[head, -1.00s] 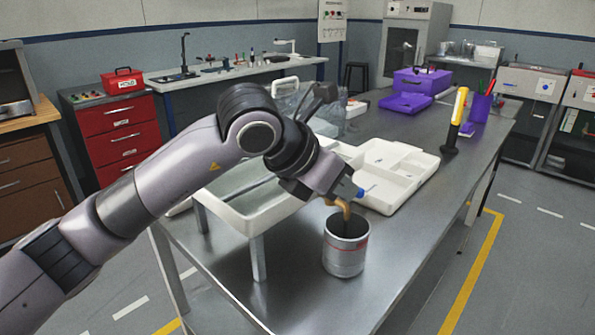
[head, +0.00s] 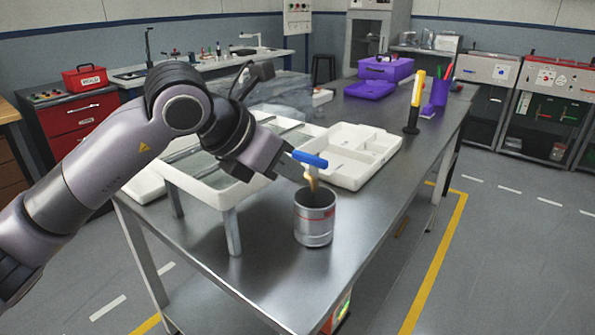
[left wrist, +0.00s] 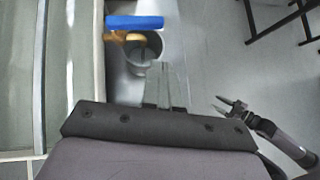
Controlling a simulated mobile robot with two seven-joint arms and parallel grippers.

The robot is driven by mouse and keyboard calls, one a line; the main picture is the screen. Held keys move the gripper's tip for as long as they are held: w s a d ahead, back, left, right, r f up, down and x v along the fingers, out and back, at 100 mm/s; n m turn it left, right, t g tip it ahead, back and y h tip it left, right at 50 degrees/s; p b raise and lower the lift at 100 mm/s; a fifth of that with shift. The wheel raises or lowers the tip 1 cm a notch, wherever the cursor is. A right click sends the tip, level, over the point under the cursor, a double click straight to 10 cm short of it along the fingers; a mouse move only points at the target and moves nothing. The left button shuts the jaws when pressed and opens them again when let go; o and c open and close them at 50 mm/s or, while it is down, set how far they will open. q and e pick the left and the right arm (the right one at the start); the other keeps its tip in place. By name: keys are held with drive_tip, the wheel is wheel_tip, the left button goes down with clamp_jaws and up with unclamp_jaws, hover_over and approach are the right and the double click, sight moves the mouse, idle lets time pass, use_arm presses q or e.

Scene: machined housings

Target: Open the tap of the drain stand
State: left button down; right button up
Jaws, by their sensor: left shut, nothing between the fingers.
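The drain stand is a white tray on grey legs (head: 234,230) at the near left of the steel table. Its brass tap (head: 312,182) has a blue handle (head: 310,159) and sits above a grey can (head: 314,222). In the left wrist view the blue handle (left wrist: 135,22) lies roughly along the brass tap (left wrist: 120,37), over the can's mouth (left wrist: 142,60). My left gripper (head: 293,173) is shut and empty, close beside the tap; its fingertips (left wrist: 165,70) show near the can. My right gripper (left wrist: 228,105) has its fingers apart, well away at the right.
A white divided tray (head: 350,155) lies just behind the can. A yellow-and-black upright tool (head: 414,105), a purple cup (head: 439,92) and purple boxes (head: 385,70) stand farther back. The steel table is clear in front and right of the can.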

use_arm(q)
drive_tip(key=v, duration=0.8)
drive_tip(key=shift+s+d+r, duration=0.2)
drive_tip(key=shift+s+r, duration=0.15)
drive_tip(key=shift+s, duration=0.15)
